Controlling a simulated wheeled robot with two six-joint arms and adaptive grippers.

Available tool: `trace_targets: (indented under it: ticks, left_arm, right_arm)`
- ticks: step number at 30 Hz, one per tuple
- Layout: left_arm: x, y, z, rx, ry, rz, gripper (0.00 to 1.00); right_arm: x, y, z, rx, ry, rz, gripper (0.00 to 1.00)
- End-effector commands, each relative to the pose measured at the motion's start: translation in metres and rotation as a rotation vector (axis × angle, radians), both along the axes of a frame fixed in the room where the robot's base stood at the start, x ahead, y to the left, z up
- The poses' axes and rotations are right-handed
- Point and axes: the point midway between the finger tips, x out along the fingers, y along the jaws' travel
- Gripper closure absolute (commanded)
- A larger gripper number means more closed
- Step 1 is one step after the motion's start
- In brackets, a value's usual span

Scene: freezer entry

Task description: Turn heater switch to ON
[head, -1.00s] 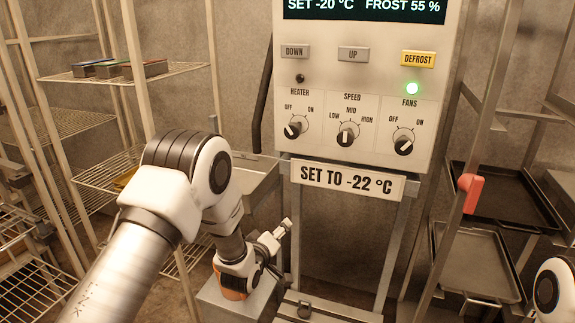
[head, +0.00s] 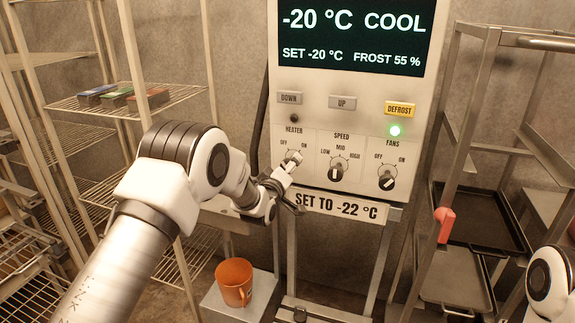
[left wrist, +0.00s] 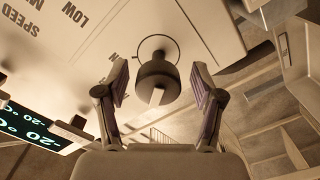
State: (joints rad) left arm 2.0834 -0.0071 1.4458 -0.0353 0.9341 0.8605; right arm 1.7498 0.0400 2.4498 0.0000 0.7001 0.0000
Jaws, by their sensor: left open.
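The heater switch is a dark rotary knob on the control panel (head: 340,115), under the HEATER label with OFF at left and ON at right. In the head view my left gripper (head: 289,167) is in front of it and hides most of it, so its setting is unclear there. In the left wrist view the heater knob (left wrist: 158,82) shows between the two fingers of my left gripper (left wrist: 160,68). The fingers are open, one on each side, with gaps to the knob. The small lamp (head: 293,118) above HEATER is dark. My right gripper is out of view.
Speed knob (head: 338,170) and fans knob (head: 387,177) sit to the right on the panel. A green lamp (head: 395,131) glows above FANS. The sign (head: 340,206) hangs below. An orange cup (head: 234,283) stands on a grey box. Wire shelves (head: 125,100) are at left, a tray rack (head: 480,220) at right.

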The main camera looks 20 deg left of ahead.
Motion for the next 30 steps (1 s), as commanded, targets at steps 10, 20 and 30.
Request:
trace_targets:
  ticks: [10, 20, 30]
  left_arm:
    - [0.0, 0.0, 0.0, 0.0, 0.0, 0.0, 0.93]
    - [0.0, 0.0, 0.0, 0.019, -0.002, 0.0, 0.93]
    - [0.0, 0.0, -0.002, 0.177, -0.009, 0.0, 0.93]
  right_arm:
    - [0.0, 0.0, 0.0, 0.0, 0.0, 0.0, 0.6]
    - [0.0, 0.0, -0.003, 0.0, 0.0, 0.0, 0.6]
    - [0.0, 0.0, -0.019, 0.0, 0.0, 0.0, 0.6]
